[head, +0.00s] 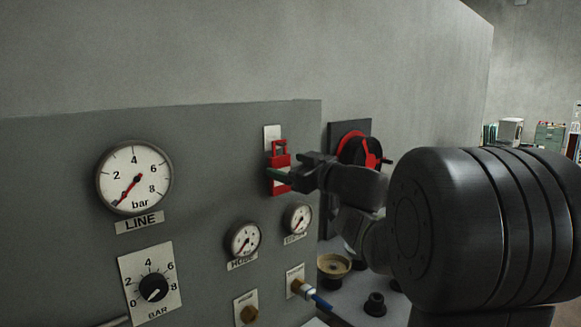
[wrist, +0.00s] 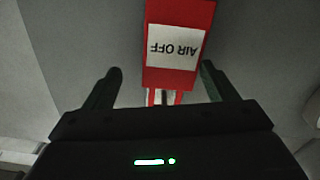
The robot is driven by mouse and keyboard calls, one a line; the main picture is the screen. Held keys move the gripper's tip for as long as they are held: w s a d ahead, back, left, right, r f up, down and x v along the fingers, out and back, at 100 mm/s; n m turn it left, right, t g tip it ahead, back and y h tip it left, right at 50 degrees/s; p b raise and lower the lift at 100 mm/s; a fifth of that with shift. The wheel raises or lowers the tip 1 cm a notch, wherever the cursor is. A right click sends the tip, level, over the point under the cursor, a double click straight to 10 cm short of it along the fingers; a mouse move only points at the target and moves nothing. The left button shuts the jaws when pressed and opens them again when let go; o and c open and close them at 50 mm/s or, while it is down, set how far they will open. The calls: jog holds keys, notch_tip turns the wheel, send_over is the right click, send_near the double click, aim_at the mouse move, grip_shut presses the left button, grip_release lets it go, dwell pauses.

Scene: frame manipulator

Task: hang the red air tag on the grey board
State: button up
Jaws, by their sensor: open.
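The red air tag (head: 280,159) is upright in front of the grey board (head: 60,150), at a pale plate (head: 272,132) near the board's right edge. Its red loop points up; whether the loop is around a hook I cannot tell. In the wrist view the tag (wrist: 180,18) shows its white "AIR OFF" label upside down. My gripper (head: 287,177) is at the tag's lower part, coming from the right. In the wrist view my gripper (wrist: 161,75) is open, its two fingers apart, with a visible gap between the tag and the left finger.
The board carries a large LINE gauge (head: 134,177), a dial knob (head: 153,287) and two small gauges (head: 243,239) (head: 298,219) below the tag. A red-and-black rotary handle (head: 360,150) stands close behind my gripper. A brass cup (head: 334,265) is below it.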

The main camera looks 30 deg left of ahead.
jog(key=b+v, duration=0.1)
jog(key=v, duration=1.2)
jog(key=shift+d, duration=0.35)
jog(key=shift+a, duration=0.1)
jog(key=p+x, duration=0.1)
jog(key=x, duration=1.3)
jog(key=shift+s, duration=0.1)
jog(key=shift+s+d+r, duration=0.1)
jog(key=shift+d+r, duration=0.2)
jog(key=shift+d, duration=0.15)
